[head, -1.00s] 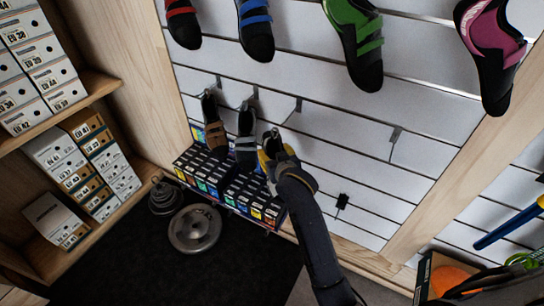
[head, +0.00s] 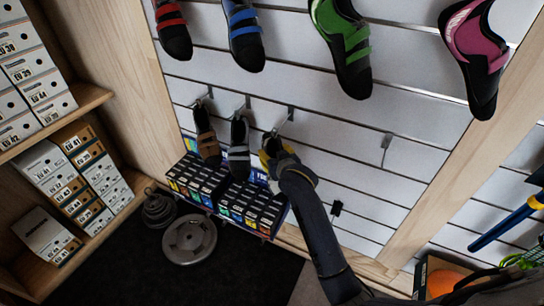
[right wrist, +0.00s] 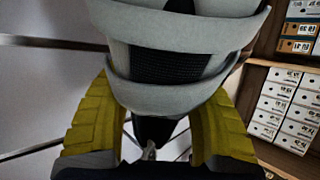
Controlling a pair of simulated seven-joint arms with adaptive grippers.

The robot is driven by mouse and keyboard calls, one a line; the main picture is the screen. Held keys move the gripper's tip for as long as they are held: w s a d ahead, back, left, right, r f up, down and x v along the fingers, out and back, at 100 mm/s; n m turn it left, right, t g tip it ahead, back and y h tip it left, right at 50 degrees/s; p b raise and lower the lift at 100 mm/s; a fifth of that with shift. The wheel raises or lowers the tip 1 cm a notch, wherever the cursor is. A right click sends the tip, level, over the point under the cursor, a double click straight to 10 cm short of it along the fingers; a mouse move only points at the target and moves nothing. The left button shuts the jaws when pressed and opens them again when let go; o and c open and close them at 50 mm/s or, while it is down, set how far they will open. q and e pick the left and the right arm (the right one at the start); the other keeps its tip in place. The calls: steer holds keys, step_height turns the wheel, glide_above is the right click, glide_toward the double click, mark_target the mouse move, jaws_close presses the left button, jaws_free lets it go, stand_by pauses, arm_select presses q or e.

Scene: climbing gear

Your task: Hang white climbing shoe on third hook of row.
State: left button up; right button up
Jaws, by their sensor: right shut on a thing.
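My right gripper (head: 273,152) is at the wall, just below the third hook (head: 289,114) of the lower row. In the right wrist view its yellow fingers (right wrist: 160,125) are shut on the white climbing shoe (right wrist: 170,88), which has pale straps over black mesh. In the head view the gripper mostly hides this shoe. A small metal part (right wrist: 150,150) shows by the shoe's dark narrow end; I cannot tell if the shoe is on the hook. A brown shoe (head: 207,140) hangs on the first hook, a grey-strapped shoe (head: 239,155) on the second. My left gripper is not in view.
A fourth hook (head: 387,141) to the right is bare. Red, blue (head: 244,35), green (head: 342,45) and pink (head: 476,50) shoes hang above. A rack of small boxes (head: 225,190) stands below, weight plates (head: 189,239) on the floor, shelves of shoeboxes at left.

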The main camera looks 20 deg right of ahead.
mark_target(278, 146)
steer(key=shift+w+d, duration=1.15)
steer(key=shift+w, duration=0.15)
steer(key=shift+w+d+f, duration=0.45)
steer(key=shift+w+f, duration=0.1)
steer(key=shift+f, duration=0.1)
steer(key=o, duration=1.4)
steer(key=shift+s, duration=0.1)
